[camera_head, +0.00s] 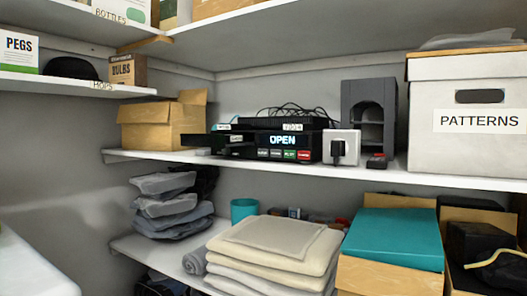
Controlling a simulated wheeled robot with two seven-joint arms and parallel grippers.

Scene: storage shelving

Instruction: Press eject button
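A black media player (250,141) stands on the middle shelf. Its display (282,140) reads "OPEN". A row of small buttons runs below the display: dark ones at the left, a green one (290,155) and a red one (305,155) at the right. The button labels are too small to read, so I cannot tell which is eject. A dark flat part (198,141) sticks out at the player's left; it may be an open tray. Another black box (278,123) with cables lies on top. Neither of my grippers is in view.
A cardboard box (160,130) stands left of the player. A white socket box (341,147) and a grey tower (369,112) stand to its right, then a "PATTERNS" box (463,150). Folded cloths (270,250) lie below. The shelf's front strip (260,165) is clear.

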